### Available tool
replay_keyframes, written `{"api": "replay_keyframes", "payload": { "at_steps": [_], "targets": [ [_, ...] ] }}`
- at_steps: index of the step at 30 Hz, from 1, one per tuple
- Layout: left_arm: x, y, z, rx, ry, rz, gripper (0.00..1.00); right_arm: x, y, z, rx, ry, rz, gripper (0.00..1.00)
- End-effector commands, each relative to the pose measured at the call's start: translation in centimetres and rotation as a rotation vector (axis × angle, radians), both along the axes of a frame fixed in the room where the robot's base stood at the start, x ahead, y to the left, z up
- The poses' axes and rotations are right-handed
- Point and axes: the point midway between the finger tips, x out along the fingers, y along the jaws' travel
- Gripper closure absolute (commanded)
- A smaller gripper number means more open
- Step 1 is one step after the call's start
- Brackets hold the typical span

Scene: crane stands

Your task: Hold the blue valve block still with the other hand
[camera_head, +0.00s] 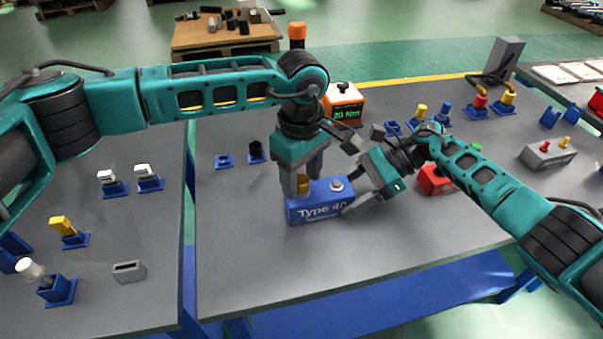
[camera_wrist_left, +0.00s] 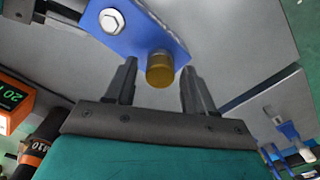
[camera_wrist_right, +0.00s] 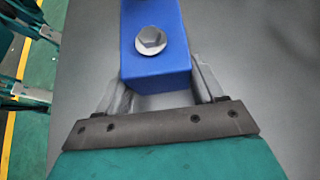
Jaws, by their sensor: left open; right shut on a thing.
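The blue valve block (camera_head: 319,207), lettered "Type 40", stands on the grey table. A silver hex plug (camera_head: 336,185) and a brass-coloured cylindrical part (camera_head: 303,184) are on its top. My right gripper (camera_head: 352,202) is shut on the block's right end; the right wrist view shows the block (camera_wrist_right: 155,75) between both fingers. My left gripper (camera_head: 301,185) points down over the block's left end. In the left wrist view its open fingers (camera_wrist_left: 158,85) stand either side of the brass part (camera_wrist_left: 160,70), with gaps visible on both sides.
An orange box reading "20 Nm" (camera_head: 343,104) stands behind the block, and a red block (camera_head: 434,180) lies to the right behind my right arm. Blue holders (camera_head: 224,161) stand to the left. The table in front of the block is clear.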

Motion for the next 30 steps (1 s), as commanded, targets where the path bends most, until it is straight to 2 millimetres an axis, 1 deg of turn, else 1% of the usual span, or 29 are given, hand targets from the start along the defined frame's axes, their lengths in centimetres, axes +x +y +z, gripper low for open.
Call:
{"api": "replay_keyframes", "payload": {
  "at_steps": [3,6,14,18,22,25,30],
  "targets": [
    [-0.02,-0.02,0.01,-0.001,0.001,0.154,0.46,0.03,0.02,0.07,0.001,-0.001,0.000,0.73],
    [-0.02,-0.02,0.01,-0.001,0.001,0.266,0.46,0.03,0.02,0.07,0.001,-0.001,0.000,0.73],
    [-0.03,-0.03,0.00,0.000,0.001,0.411,0.46,0.02,0.03,0.06,0.001,-0.001,0.000,0.73],
    [-0.03,-0.03,-0.03,0.000,0.001,0.591,0.46,0.03,0.02,0.07,0.001,-0.001,0.000,0.73],
    [-0.02,-0.04,-0.03,0.000,0.001,0.733,0.46,0.02,0.03,0.06,0.001,0.000,0.001,0.73],
    [0.00,-0.04,-0.02,-0.001,0.001,0.787,0.46,0.02,0.03,0.06,0.001,0.000,0.001,0.73],
    [0.00,-0.04,-0.01,-0.001,0.001,0.797,0.46,0.02,0.03,0.06,0.001,0.000,0.001,0.73]
  ]
}}
